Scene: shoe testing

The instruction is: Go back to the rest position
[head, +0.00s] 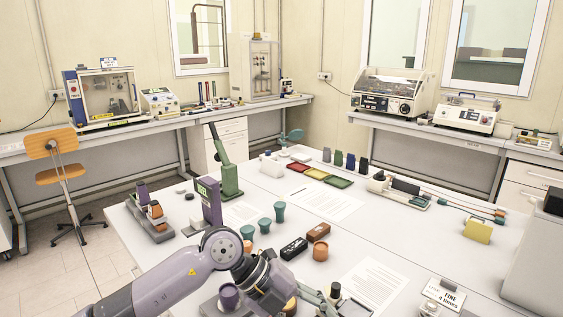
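My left arm comes in from the lower left, its elbow bent over the near part of the white table (420,247). My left gripper (332,302) is low at the bottom edge, partly cut off and overlapping small items, so its opening is unclear. My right gripper is not in view. Close to the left arm stand teal cups (264,225), an orange-brown cup (320,250), a black block (293,248) and a brown block (318,230).
A purple-grey device (208,203) and a green press (227,175) stand at the table's left. Paper sheets (372,284) lie on the table. A yellow block (478,231) and grey box (538,262) are at right. An orange chair (58,172) stands beyond.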

